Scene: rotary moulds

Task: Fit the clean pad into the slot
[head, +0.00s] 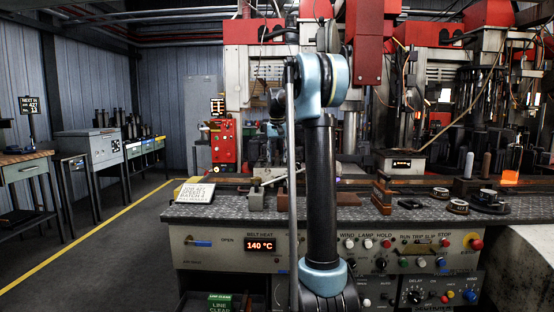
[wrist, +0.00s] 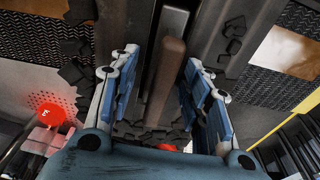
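My gripper (wrist: 162,62) is open in the wrist view, its two blue-padded fingers apart on either side of a long brown bar (wrist: 167,80). A gap shows between the bar and the left finger; the right finger is closer, and I cannot tell if it touches. A grey metal block (wrist: 173,22) lies at the bar's far end. I cannot tell whether the brown bar is the clean pad. In the head view my arm covers most of the gripper. A brown block (head: 382,194) stands on the bench right of my arm. The slot cannot be made out clearly.
Dark broken pieces (wrist: 75,72) lie scattered around the bar. The bench (head: 225,212) carries a white sign (head: 197,193) at its left end and round dark parts (head: 458,206) at right. Red and grey machines (head: 243,70) rise behind.

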